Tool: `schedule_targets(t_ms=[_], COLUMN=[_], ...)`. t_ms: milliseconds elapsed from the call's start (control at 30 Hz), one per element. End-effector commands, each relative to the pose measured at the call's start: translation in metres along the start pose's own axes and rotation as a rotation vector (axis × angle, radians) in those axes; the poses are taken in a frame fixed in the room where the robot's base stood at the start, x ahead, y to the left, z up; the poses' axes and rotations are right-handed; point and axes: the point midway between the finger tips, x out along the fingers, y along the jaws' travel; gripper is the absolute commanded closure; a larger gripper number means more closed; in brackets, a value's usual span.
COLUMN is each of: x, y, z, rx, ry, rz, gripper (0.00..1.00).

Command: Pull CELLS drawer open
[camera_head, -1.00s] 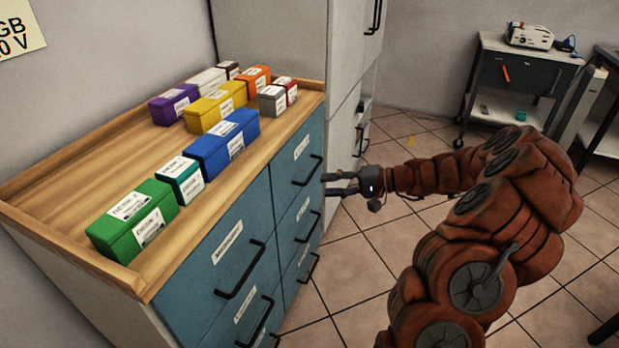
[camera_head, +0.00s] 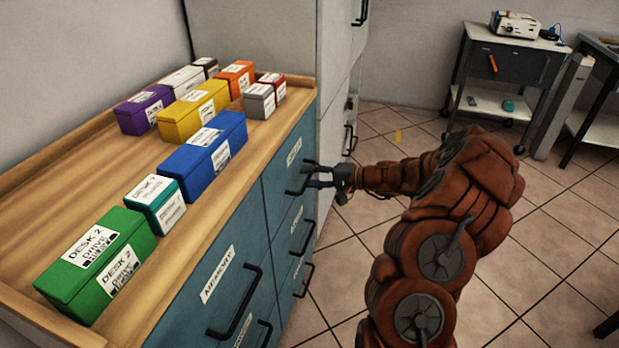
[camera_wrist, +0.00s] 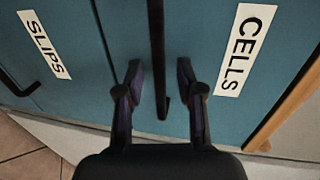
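The CELLS drawer (camera_head: 283,166) is the top right blue drawer of the cabinet and looks flush with its neighbours. Its white CELLS label shows in the wrist view (camera_wrist: 241,49). Its black bar handle (camera_wrist: 157,45) runs between my two fingers there, with a gap visible on each side. My gripper (camera_wrist: 160,82) is open around the handle, not closed on it. In the head view my gripper (camera_head: 306,176) is at this handle, and its fingers overlap it, so contact is hard to judge.
The SLIPS drawer (camera_wrist: 42,70) lies below CELLS. The MEMORY drawer (camera_head: 208,300) is to its left in the head view. Coloured boxes, such as a blue one (camera_head: 195,165), stand on the wooden top (camera_head: 95,160). A grey cabinet (camera_head: 338,70) stands behind. Tiled floor (camera_head: 350,255) is clear in front.

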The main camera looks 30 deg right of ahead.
Motion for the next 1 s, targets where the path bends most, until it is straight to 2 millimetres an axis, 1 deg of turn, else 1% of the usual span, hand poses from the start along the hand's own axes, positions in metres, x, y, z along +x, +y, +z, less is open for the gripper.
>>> schedule_targets(t_ms=[100,367,467,733,1000], x=[0.0056,0.0053,0.0053,0.0053,0.0053], y=[0.0002,0.0003,0.0003,0.0005,0.0006], z=[0.0,-0.0013,-0.0012,-0.0012,-0.0011], rx=[0.0,0.0,0.0,0.0,0.0], ry=[0.0,0.003,0.003,0.003,0.003], rz=[0.0,0.0,0.0,0.001,0.001], gripper=[0.63,0.63,0.71,0.99,1.0])
